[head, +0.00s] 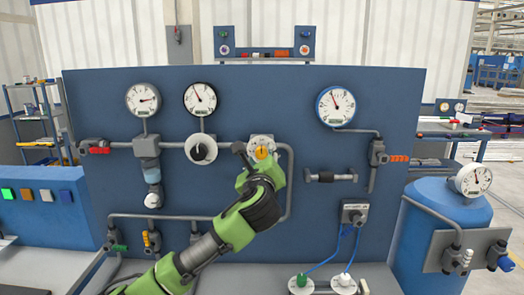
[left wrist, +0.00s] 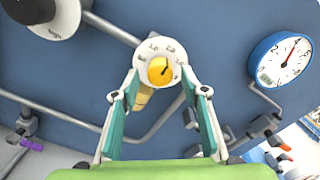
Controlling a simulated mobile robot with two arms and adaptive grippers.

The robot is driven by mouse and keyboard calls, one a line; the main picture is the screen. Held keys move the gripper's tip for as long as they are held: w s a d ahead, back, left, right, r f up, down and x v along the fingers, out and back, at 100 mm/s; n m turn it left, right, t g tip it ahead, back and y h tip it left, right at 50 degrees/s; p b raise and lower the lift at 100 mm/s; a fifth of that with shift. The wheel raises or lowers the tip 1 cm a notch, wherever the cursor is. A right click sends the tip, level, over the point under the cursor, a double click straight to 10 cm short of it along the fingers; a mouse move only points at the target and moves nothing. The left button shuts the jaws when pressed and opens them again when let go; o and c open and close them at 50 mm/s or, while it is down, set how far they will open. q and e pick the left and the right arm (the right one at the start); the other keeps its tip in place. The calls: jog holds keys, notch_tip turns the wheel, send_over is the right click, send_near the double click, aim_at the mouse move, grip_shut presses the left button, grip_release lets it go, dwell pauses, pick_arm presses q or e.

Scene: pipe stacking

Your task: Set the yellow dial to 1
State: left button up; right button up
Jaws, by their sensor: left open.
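The yellow dial (head: 262,153) sits on a round white plate with small dark marks, fixed to the blue panel. In the left wrist view the yellow dial (left wrist: 160,71) shows a dark pointer line slanting up and to the right; the numbers are too small to read surely. My left gripper (head: 257,160) is in front of the dial and hides part of its lower side. In the left wrist view its two teal-padded fingers (left wrist: 161,93) are spread wide, below and to either side of the dial, with nothing held between them. My right gripper is not in view.
A black knob on a white disc (head: 201,150) is left of the dial. Grey pipes run around it. A blue-rimmed gauge (head: 336,106) is at upper right, with a grey horizontal handle (head: 331,177) below it. Bare panel lies above the dial.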

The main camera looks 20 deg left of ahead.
pick_arm(q)
jog(key=shift+x, duration=1.15)
jog(key=c, duration=1.1)
jog(key=shift+n, duration=0.4)
jog(key=n, duration=0.4)
jog(key=shift+d+f+n, duration=0.1)
jog(key=shift+n, duration=0.2)
jog(key=n+b, duration=0.1)
jog(key=n, duration=0.3)
jog(key=shift+n, duration=0.3)
